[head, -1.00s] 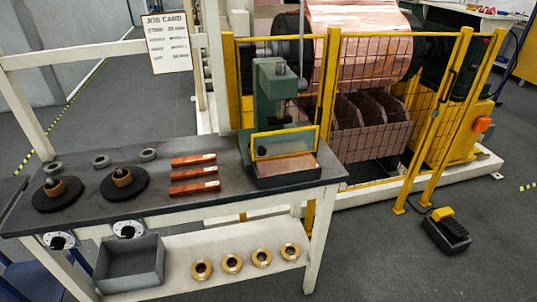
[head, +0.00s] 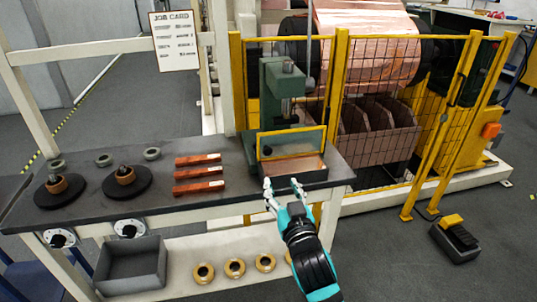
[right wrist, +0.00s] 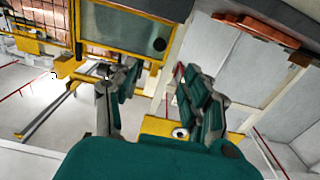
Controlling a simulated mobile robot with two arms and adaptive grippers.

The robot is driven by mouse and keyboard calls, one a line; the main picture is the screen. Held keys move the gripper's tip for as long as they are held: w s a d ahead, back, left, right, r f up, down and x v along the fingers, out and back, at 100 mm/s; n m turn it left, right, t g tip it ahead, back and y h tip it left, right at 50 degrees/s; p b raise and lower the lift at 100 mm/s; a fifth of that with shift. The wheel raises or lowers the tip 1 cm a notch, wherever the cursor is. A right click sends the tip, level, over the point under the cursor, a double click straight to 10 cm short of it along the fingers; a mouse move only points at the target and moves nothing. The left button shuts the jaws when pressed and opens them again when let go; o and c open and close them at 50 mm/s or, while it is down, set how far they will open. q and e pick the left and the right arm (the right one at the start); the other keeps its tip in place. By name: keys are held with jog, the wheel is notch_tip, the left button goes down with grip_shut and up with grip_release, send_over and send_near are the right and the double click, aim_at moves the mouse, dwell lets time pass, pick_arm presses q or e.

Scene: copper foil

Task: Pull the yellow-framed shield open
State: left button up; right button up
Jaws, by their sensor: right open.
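The yellow-framed shield (head: 290,146) is a clear pane that stands upright at the front of the green press (head: 277,85), at the bench's right end. In the right wrist view the shield (right wrist: 122,30) fills the top, with a dark round knob (right wrist: 159,44) on its pane. My right gripper (head: 283,186) is open and empty, in front of the press base and below the shield. In the right wrist view the two spread fingers (right wrist: 157,82) point towards the shield's lower yellow edge, apart from it as far as I can tell. My left gripper is out of view.
Three copper bars (head: 199,174) lie on the bench left of the press. Black turntables (head: 127,182) sit further left. A yellow mesh fence (head: 385,130) stands right of the press. Brass rings (head: 235,267) and a grey bin (head: 131,262) are on the lower shelf.

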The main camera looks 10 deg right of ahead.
aim_at(268, 153)
jog(key=w, duration=1.4)
jog(key=shift+w, duration=0.4)
grip_shut()
jog(key=shift+p, duration=0.3)
